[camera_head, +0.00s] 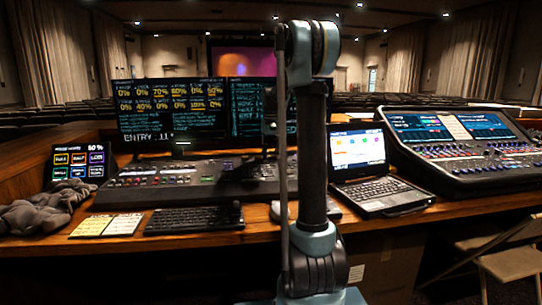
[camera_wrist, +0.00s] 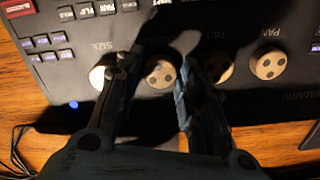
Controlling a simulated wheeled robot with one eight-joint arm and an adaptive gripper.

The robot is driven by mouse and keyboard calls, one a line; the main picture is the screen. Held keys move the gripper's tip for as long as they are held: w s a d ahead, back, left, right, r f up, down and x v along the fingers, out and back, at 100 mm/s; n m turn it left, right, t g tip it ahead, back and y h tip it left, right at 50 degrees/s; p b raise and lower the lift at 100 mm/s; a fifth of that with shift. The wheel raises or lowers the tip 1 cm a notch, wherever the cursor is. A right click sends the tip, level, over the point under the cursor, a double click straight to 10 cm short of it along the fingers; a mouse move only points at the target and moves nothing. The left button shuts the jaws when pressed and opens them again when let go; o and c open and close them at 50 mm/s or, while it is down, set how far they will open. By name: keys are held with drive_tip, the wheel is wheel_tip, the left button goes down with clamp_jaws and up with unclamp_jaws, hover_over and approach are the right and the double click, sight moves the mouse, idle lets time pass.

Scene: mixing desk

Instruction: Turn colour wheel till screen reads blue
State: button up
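In the wrist view several round tan wheels with dark spots sit in a row on a black console panel. One wheel (camera_wrist: 160,73) lies between the fingers of my gripper (camera_wrist: 157,72), which are spread with space around it. I cannot tell whether they touch it. The wheel below SIZE (camera_wrist: 98,77) is partly behind the left finger. In the head view a left monitor (camera_head: 167,105) shows yellow percentages and "ENTRY". I cannot read a colour name. My arm hides the gripper there.
The console (camera_head: 150,180) stands on the wooden desk. A keyboard (camera_head: 194,219), a laptop (camera_head: 378,192) and a second mixing desk (camera_head: 460,155) are nearby. Grey cloth (camera_head: 45,207) lies at left. A far projection screen (camera_head: 243,62) shows purple and orange. The PAN wheel (camera_wrist: 268,65) is right of the fingers.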

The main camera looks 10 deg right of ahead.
idle(0.4)
drive_tip(key=shift+r, duration=3.95)
drive_tip(key=shift+c, duration=1.4)
wheel_tip(320, 180, up, 9)
hover_over(271, 155)
drive_tip(key=shift+n, duration=0.4)
wheel_tip(271, 155, down, 17)
drive_tip(key=shift+w+r, duration=0.1)
drive_tip(key=c, duration=0.8)
